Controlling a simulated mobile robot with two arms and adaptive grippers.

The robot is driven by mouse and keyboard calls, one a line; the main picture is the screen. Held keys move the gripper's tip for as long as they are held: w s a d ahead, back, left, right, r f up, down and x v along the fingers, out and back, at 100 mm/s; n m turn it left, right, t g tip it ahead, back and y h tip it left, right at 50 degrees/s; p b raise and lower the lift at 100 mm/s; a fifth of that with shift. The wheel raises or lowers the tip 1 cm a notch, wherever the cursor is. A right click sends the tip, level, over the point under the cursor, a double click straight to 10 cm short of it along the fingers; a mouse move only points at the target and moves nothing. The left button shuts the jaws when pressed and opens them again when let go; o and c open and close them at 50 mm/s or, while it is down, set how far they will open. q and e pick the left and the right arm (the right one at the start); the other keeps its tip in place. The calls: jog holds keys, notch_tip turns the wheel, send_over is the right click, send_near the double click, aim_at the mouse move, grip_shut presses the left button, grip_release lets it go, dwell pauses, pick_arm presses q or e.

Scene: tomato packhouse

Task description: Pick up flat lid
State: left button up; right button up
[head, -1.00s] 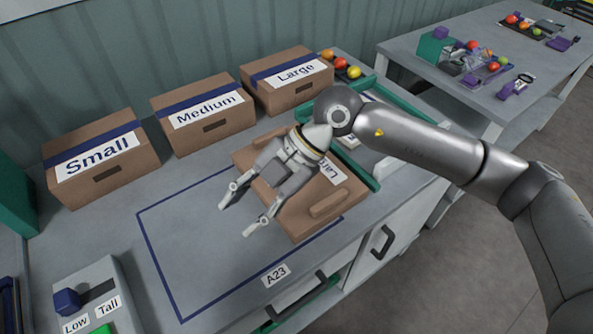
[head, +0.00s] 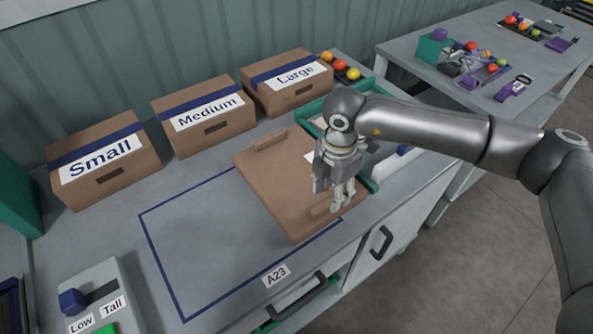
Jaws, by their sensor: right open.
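The flat lid (head: 281,187) is a brown cardboard panel with a raised strip near its far edge and another near its front edge. It lies at the right part of the blue outlined area on the bench. My right gripper (head: 334,205) points down over the lid's right front part, at the front strip (head: 318,211). Its fingers are open and seem to be around or just above that strip; I cannot tell if they touch it. The gripper covers most of the lid's white label. My left gripper is not in view.
Boxes marked Small (head: 103,160), Medium (head: 204,115) and Large (head: 287,82) stand along the back wall. A green-rimmed tray (head: 371,187) lies behind my right gripper. A Low/Tall switch box (head: 97,290) is at front left. The outlined area (head: 200,240) is clear on its left.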

aim_at(329, 201)
notch_tip(329, 201, down, 4)
jog(key=shift+w+a+p, duration=0.1)
jog(key=shift+p, duration=0.4)
grip_shut()
